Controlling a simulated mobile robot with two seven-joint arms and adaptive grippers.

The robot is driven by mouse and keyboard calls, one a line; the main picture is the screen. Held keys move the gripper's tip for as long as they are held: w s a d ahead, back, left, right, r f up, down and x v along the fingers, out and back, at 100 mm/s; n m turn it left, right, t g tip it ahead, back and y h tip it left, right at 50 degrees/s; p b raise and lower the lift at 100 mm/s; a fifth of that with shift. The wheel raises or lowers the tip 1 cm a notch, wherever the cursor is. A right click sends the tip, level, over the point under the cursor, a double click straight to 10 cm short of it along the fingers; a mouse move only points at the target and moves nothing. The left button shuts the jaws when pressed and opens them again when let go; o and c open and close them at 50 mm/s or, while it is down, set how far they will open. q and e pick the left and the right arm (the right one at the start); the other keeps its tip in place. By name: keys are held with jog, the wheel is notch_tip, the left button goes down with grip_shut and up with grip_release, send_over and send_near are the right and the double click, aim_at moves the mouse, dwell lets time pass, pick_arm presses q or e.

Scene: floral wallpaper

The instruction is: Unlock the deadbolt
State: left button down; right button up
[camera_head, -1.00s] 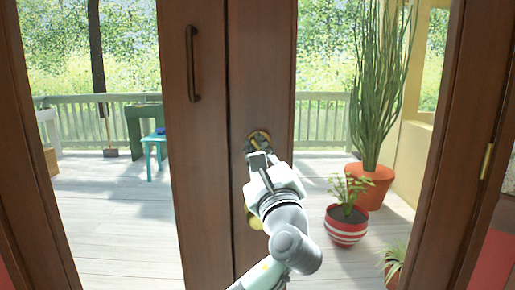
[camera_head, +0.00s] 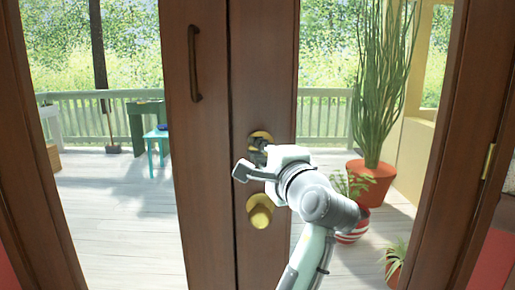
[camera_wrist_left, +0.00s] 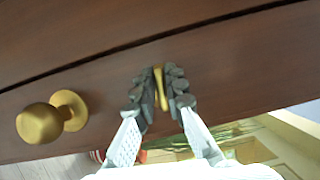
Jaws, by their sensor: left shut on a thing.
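The brass deadbolt (camera_head: 261,136) is on the dark wooden door, above the round brass knob (camera_head: 260,212). Its narrow brass thumb turn (camera_wrist_left: 160,88) stands between the dark finger pads of my left gripper (camera_wrist_left: 159,90) in the wrist view, and the gripper is shut on it. In the head view my left gripper (camera_head: 262,157) covers the lower part of the deadbolt, with its wrist to the lower right. The knob also shows in the wrist view (camera_wrist_left: 42,122), left of the fingers and apart from them. My right gripper is not in view.
A dark vertical handle (camera_head: 194,63) is on the neighbouring door panel to the left. The door frame (camera_head: 450,150) stands to the right. Beyond the glass are potted plants (camera_head: 371,181) and a teal stool (camera_head: 157,146) on a deck.

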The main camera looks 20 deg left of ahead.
pick_arm(q)
jog(key=shift+n, duration=0.6)
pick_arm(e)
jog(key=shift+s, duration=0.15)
pick_arm(q)
jog(key=shift+h, duration=0.4)
jog(key=shift+f+g, duration=0.1)
jog(key=shift+g, duration=0.2)
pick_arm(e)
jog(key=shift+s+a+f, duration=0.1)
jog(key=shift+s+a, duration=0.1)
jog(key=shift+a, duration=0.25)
pick_arm(q)
jog(key=c, duration=1.6)
grip_release()
jog(key=v, duration=1.2)
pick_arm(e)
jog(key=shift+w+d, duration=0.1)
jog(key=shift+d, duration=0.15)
